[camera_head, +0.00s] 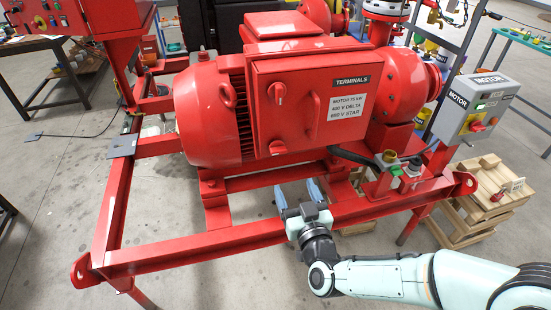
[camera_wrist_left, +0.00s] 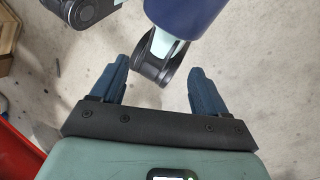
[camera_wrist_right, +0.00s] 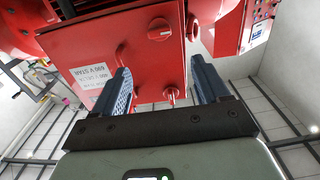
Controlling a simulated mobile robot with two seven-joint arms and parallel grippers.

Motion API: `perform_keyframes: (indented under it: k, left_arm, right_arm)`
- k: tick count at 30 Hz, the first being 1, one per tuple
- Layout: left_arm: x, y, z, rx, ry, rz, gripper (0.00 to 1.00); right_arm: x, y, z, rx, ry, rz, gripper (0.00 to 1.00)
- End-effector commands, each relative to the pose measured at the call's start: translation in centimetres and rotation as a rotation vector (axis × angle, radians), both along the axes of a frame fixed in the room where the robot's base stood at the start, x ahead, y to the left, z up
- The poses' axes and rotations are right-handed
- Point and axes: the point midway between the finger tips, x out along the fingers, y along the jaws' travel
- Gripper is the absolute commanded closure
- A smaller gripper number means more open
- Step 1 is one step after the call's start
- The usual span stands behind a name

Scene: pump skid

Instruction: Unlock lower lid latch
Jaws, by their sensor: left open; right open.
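The red terminal box (camera_head: 300,75) is on the motor, and its lid appears closed. The lower lid latch (camera_head: 278,148) is a red knob at the lid's bottom left; the upper latch (camera_head: 277,92) is above it. My right gripper (camera_head: 297,190) is open and empty, below and in front of the box, apart from the latch. The right wrist view is upside down; the lower latch (camera_wrist_right: 159,29) shows there as a round knob beyond the open fingers (camera_wrist_right: 160,85). My left gripper (camera_wrist_left: 160,80) is open and empty over the floor, outside the head view.
The red skid frame's front rail (camera_head: 200,247) runs beneath my right gripper. A grey motor control box (camera_head: 475,106) stands at right, above a wooden crate (camera_head: 490,190). Small fittings (camera_head: 390,160) sit on the skid right of my gripper. Floor is clear at front left.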

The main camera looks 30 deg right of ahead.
Motion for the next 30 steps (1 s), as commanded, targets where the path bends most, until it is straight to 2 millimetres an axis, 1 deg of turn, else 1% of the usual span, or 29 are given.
perform_keyframes:
  k: [1, 8, 10, 15, 21, 25, 30]
  left_arm:
    - [-0.1, 0.0, 0.6, -0.001, 0.004, -0.001, 0.26]
    - [-0.9, -0.1, 2.9, -0.007, 0.039, -0.009, 0.26]
    - [-0.9, 0.0, 2.4, -0.007, 0.039, -0.009, 0.26]
    - [-1.0, 0.0, 2.4, -0.006, 0.041, -0.009, 0.26]
    - [-1.0, 0.0, 2.6, -0.006, 0.044, -0.009, 0.26]
    - [-1.1, 0.0, 2.7, -0.007, 0.045, -0.009, 0.26]
    - [-1.1, 0.0, 2.7, -0.006, 0.046, -0.010, 0.26]
  right_arm:
    - [0.3, 0.0, 0.3, -0.002, 0.003, 0.000, 0.26]
    - [2.6, -0.5, 0.4, -0.005, 0.006, 0.003, 0.26]
    - [4.3, -0.9, 0.1, -0.003, 0.001, 0.002, 0.26]
    - [7.9, -1.8, 0.0, -0.005, 0.002, 0.003, 0.26]
    - [11.1, -2.6, 0.0, -0.004, 0.002, 0.002, 0.26]
    - [12.3, -2.9, 0.0, -0.001, 0.002, 0.002, 0.26]
    - [12.7, -3.0, 0.0, -0.001, 0.002, 0.002, 0.26]
